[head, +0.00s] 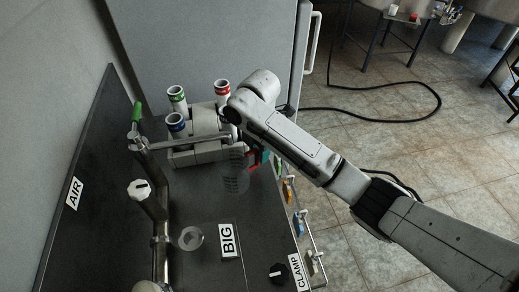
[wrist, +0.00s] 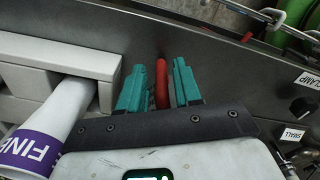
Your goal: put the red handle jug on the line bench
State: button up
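The clear jug (head: 235,172) stands upright on the dark benchtop (head: 205,262), beside a pale rack. Its red handle (wrist: 162,84) shows between the two teal fingers of my gripper (wrist: 161,86) in the wrist view. In the head view my gripper (head: 258,158) is at the jug's right side, partly hidden by my arm. The fingers are close on either side of the handle; whether they press on it cannot be told. The jug's body is hardly visible in the wrist view. No label in view names the line bench.
The rack (head: 195,153) holds several tubes with coloured bands, close to the jug. A pipe with a white knob (head: 139,189) runs along the left. A BIG label (head: 228,240) and a ring (head: 190,238) lie nearer. A small table (head: 403,18) stands far back; a hose (head: 400,118) lies on the floor.

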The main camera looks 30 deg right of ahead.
jog(key=shift+o, duration=0.8)
notch_tip(320, 180, up, 12)
jog(key=p, duration=0.3)
jog(key=shift+r+p, duration=0.15)
jog(key=shift+p, duration=0.15)
